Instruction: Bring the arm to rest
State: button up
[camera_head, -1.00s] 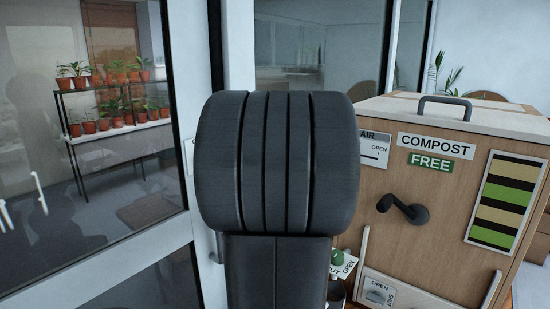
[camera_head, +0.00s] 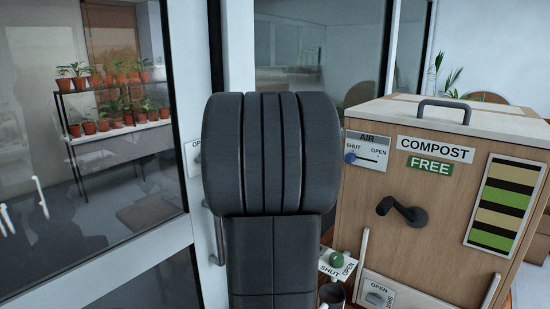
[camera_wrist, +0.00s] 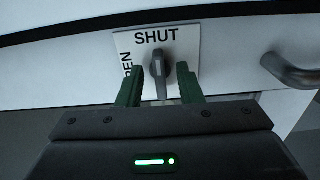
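My gripper (camera_wrist: 160,90) shows in the wrist view with its two green fingers apart. A small grey lever (camera_wrist: 158,72) on a white plate (camera_wrist: 184,47) marked SHUT and OPEN shows between and beyond the fingers; the lever lies along the SHUT word's side. I cannot tell whether the fingers touch it. In the head view my dark arm fills the middle of the picture and hides the gripper.
A wooden compost box (camera_head: 440,200) stands at the right with a black crank (camera_head: 402,211) and an air slider (camera_head: 350,157) at SHUT. A glass door (camera_head: 100,230) is at the left, with potted plants on a shelf (camera_head: 120,147) behind it. A metal handle (camera_wrist: 290,71) is beside the plate.

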jog(key=b+v, duration=0.2)
jog(key=v, duration=1.1)
jog(key=w+a+n, duration=0.7)
jog(key=w+a, duration=0.1)
jog(key=a, duration=0.3)
jog(key=shift+n+p, duration=0.3)
jog(key=shift+p, duration=0.05)
jog(key=shift+w+d+r, duration=0.1)
jog(key=shift+w+r, duration=0.05)
dwell(0.4)
